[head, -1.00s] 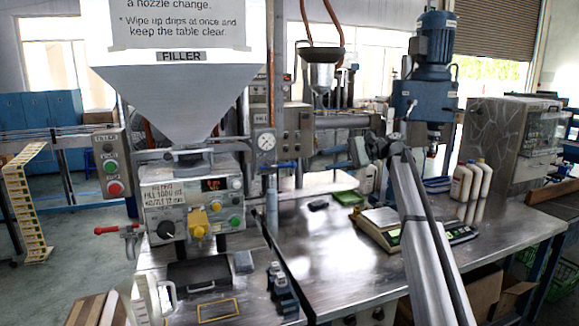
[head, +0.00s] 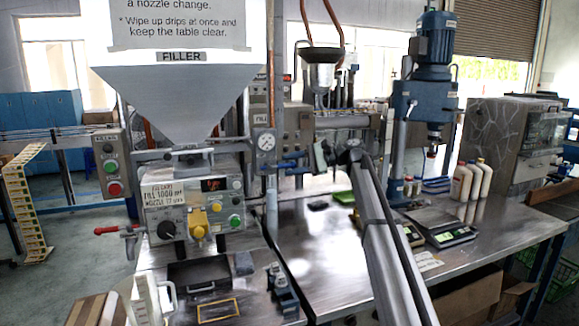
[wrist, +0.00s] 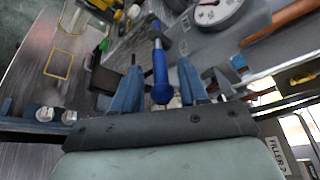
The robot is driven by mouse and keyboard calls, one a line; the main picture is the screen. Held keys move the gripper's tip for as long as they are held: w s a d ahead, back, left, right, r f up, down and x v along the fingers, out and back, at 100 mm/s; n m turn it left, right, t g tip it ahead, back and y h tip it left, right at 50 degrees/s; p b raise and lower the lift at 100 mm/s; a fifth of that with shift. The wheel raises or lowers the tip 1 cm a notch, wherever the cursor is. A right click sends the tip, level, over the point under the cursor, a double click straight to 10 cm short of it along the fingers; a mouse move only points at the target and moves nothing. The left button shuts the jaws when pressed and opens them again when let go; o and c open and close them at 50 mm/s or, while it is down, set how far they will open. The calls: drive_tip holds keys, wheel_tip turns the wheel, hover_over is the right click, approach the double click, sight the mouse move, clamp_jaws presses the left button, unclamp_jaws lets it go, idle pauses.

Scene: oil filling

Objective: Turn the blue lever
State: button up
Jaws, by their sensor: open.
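The blue lever (wrist: 161,75) shows in the wrist view as a rod with a rounded end, lying between the two blue fingers of my gripper (wrist: 159,66). The fingers are apart, with gaps on both sides of the lever. In the head view the blue lever (head: 291,156) sticks out to the right below the round gauge. My gripper (head: 314,158) is just to the right of its end there. The fingertips are small in that view, and contact cannot be told.
The filler panel (head: 194,205) with knobs and a red-handled valve (head: 107,230) stands left. The gauge (head: 266,142) and pipes are close to my gripper. Scales (head: 447,232), bottles (head: 469,180) and a blue drill press (head: 425,110) are right.

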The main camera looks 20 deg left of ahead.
drive_tip(key=shift+s+a+f, duration=0.15)
drive_tip(key=shift+s+a, duration=0.05)
drive_tip(key=shift+a, duration=0.2)
drive_tip(key=shift+c, duration=0.3)
clamp_jaws()
